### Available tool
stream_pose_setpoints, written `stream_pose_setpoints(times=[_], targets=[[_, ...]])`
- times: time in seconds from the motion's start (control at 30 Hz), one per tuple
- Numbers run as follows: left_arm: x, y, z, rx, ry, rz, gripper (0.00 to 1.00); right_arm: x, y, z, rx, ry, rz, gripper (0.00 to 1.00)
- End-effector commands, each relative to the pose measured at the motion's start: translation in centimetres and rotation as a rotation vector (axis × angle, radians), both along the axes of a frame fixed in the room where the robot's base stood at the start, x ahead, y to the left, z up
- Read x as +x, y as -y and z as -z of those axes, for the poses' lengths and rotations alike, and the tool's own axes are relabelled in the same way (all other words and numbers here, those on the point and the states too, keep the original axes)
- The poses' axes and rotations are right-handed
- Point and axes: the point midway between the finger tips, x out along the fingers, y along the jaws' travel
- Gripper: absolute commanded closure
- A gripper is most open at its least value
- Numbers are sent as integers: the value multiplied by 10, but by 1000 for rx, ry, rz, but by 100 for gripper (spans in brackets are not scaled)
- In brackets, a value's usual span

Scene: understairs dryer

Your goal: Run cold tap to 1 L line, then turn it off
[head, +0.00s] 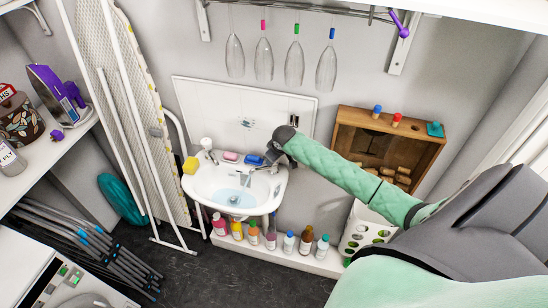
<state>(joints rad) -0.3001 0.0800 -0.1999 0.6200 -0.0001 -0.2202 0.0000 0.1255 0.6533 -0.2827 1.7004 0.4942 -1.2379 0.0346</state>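A white wall sink (205,186) stands against the back wall, with a small patch of pale blue water (235,199) in its bowl. A tap with a white top (206,144) stands at the sink's back left corner. My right gripper (265,165) is at the sink's back right corner, over the rim. It covers whatever fitting is there, so I cannot tell if it touches a tap. Its fingers are too small to read as open or shut. A small metal spout shape (246,178) shows beside it. No 1 L line is readable. My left gripper is out of view.
A yellow sponge (190,165), a pink soap (231,157) and a blue item (254,160) sit on the sink's back rim. Several bottles (254,233) stand below. A wooden box shelf (338,130) is to the right, and glasses (295,63) hang above.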

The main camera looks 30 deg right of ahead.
Motion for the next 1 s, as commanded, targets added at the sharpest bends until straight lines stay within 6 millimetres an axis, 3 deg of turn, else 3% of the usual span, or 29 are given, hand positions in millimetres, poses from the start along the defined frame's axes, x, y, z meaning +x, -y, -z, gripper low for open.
stream_pose_setpoints(times=[0.3, 0.33, 0.4, 0.43, 1.0], targets=[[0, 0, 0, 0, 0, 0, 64, 0, 0, 0, -1, -1, -1, 79], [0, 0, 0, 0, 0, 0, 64, 0, 0, 0, -1, -1, -1, 50], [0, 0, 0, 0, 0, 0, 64, 0, 0, 0, -1, -1, -1, 36], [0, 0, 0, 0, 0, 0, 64, 0, 0, 0, -1, -1, -1, 34], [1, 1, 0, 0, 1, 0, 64, 3, 3, -5, -4, 3, 2, 34]])
